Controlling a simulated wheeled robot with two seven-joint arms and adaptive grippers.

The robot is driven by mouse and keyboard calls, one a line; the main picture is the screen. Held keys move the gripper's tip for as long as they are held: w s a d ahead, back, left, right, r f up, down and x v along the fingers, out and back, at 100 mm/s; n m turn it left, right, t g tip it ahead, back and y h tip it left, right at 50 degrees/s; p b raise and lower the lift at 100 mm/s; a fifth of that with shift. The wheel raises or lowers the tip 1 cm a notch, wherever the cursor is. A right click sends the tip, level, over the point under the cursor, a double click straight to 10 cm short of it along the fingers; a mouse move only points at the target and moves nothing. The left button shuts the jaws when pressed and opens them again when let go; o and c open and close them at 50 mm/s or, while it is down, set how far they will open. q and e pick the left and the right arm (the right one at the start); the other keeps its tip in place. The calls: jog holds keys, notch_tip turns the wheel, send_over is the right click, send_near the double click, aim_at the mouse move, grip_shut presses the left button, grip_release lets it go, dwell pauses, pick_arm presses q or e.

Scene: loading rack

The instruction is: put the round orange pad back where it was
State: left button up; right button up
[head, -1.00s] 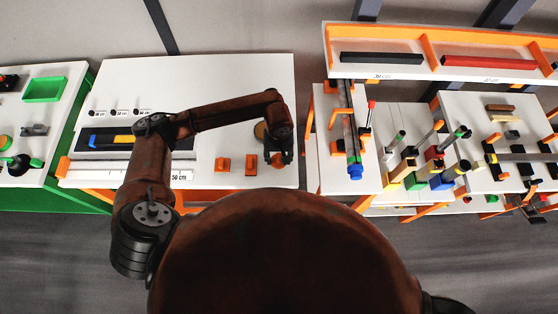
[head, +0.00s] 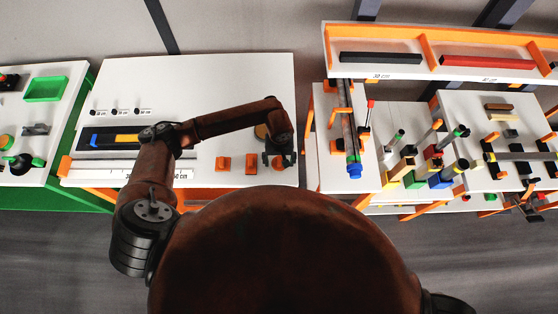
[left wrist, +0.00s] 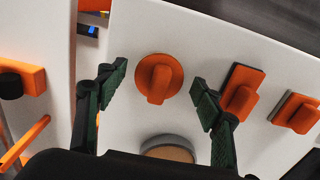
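The round orange pad (left wrist: 158,80) with its raised grip bar lies on the white table top; it also shows at the table's front right in the head view (head: 279,163). My left gripper (left wrist: 157,87) is open above it, one finger to each side of the pad, with visible gaps between fingers and pad. In the head view the left gripper (head: 281,152) partly covers the pad. A round brown disc with a grey rim (left wrist: 168,148) is near the pad, partly hidden by the gripper body. My right gripper is not in view.
Two rectangular orange pads with grips (head: 251,164) (head: 223,164) stand left of the round pad. The white table (head: 220,85) is clear behind my arm. A rack with a long upright bar (head: 352,140) stands across a narrow gap to the right.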

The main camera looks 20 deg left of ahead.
aim_at(279, 161)
pick_arm(q)
jog(key=shift+r, duration=0.25)
notch_tip(279, 161, up, 12)
jog(key=b, duration=0.2)
jog(key=shift+f, duration=0.1)
dwell(0.7)
